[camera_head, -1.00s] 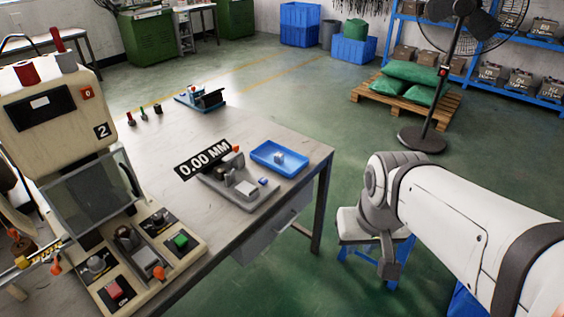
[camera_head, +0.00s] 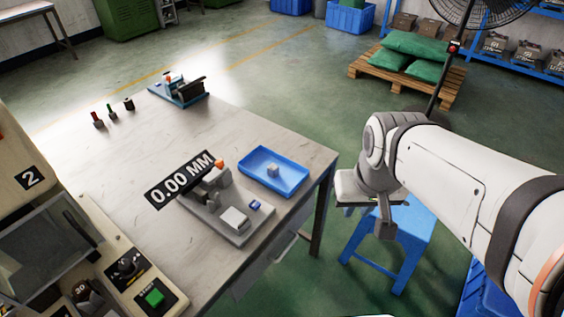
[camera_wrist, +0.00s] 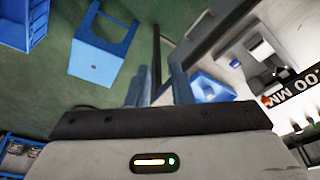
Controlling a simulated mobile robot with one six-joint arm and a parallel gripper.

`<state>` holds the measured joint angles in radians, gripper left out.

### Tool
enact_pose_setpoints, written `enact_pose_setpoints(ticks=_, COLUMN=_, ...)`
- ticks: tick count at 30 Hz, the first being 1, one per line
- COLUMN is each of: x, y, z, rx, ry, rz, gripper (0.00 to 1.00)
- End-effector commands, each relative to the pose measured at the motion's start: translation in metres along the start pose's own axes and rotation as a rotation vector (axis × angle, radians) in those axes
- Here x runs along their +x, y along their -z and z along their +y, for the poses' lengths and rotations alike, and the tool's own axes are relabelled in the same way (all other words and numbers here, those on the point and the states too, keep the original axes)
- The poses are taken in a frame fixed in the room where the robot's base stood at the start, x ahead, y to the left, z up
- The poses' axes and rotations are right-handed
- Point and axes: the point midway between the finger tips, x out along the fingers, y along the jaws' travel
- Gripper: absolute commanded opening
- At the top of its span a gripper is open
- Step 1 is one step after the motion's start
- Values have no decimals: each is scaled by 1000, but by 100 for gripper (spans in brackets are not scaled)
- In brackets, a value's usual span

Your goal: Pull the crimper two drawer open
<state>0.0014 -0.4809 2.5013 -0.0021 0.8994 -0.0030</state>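The crimper two machine (camera_head: 28,225), cream with a "2" label, stands at the left edge of the head view, partly cut off. A grey drawer (camera_head: 262,270) hangs under the near side of the workbench (camera_head: 130,160); it looks shut, and much of its front is hidden by the steep angle. My gripper (camera_wrist: 158,82) shows in the wrist view with its two fingers apart and nothing between them. In the head view it is to the right of the drawer and the bench corner, apart from both, and its fingertips are hard to make out.
A blue stool (camera_head: 395,240) stands below my arm, right of the bench leg (camera_head: 321,215). A blue tray (camera_head: 273,172) and a grey gauge fixture (camera_head: 225,205) are on the bench. A pallet with green sacks (camera_head: 410,80) and a fan are behind. Green floor lies between.

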Motion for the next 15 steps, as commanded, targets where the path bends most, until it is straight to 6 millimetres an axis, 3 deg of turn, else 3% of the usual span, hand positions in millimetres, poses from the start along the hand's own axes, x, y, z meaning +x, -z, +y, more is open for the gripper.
enact_pose_setpoints(ticks=5, x=27, y=-5, z=0, rx=110, ry=29, rz=-79, gripper=20)
enact_pose_setpoints(ticks=8, x=62, y=-12, z=-3, rx=286, ry=71, rz=-204, gripper=20)
enact_pose_setpoints(ticks=15, x=160, y=-25, z=-32, rx=873, ry=145, rz=-661, gripper=20)
